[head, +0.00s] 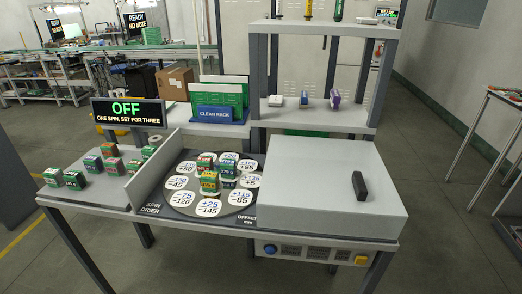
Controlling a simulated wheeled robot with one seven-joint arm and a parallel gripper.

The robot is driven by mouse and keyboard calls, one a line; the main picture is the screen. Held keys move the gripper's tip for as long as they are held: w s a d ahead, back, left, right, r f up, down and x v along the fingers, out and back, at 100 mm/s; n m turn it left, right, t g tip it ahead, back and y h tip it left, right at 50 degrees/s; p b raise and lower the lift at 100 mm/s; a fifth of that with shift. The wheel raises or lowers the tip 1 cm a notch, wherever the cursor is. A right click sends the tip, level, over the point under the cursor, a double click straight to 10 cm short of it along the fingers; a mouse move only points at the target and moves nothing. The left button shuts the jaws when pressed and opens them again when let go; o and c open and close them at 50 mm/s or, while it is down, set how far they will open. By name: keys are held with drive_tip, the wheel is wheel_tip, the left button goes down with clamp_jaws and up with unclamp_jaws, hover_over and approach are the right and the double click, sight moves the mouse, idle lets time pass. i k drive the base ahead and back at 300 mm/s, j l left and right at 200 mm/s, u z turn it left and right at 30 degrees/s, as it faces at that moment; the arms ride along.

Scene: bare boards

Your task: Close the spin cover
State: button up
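The spin cover (320,205) is a flat light-grey box-like lid on the right part of the workbench. A black upright handle (360,186) stands on its right side. The cover sits to the right of the spin dryer's round plate (177,200), which lies open to view with white number labels around it. Several small red, green and yellow blocks (208,182) stand on the plate's middle. The plate's right edge is close to the cover's left side; I cannot tell if the cover overlaps it. My gripper is not in view.
A low grey wall (152,178) separates the plate from several small blocks (108,150) at the left. A sign (127,111) reads OFF. A blue clean rack (214,114) and grey shelf frame (258,80) stand behind. Blue (270,249) and yellow (361,260) buttons are below the front edge.

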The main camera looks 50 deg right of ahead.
sight(396, 214)
drive_tip(key=l+z, duration=0.5)
drive_tip(key=z, duration=0.15)
drive_tip(key=k+l+z, duration=0.1)
drive_tip(key=z, duration=0.2)
drive_tip(key=k+l+z, duration=0.15)
drive_tip(key=z, duration=0.2)
drive_tip(key=k, duration=0.05)
